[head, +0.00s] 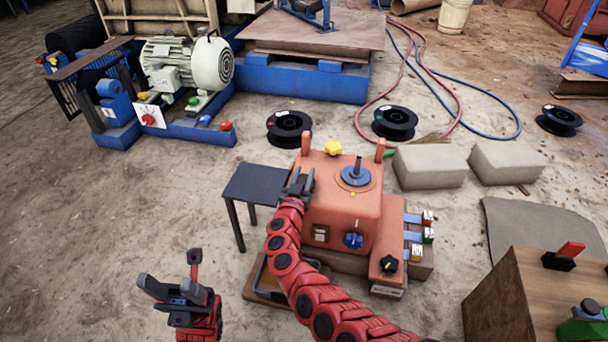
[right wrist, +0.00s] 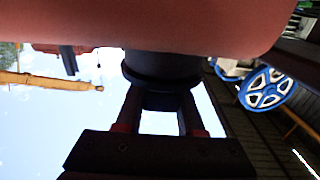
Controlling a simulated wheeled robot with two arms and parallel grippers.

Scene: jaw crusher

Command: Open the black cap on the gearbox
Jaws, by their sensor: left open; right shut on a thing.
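The orange gearbox (head: 340,207) stands in the middle of the head view. My right gripper (head: 301,182) is at the upper left side of its housing. In the right wrist view, the two fingers of my right gripper (right wrist: 160,98) are shut on the round black cap (right wrist: 162,68), which sits against the housing (right wrist: 150,25). In the head view the cap is hidden behind the gripper and housing. My left gripper (head: 178,287) is open and empty at the lower left, well away from the gearbox.
A small dark table (head: 257,183) stands close left of the gearbox. A yellow knob (head: 333,147) and two orange posts rise from the gearbox top. A tray (head: 262,280) lies below my right arm. A wooden box (head: 515,300) is at lower right. The left floor is clear.

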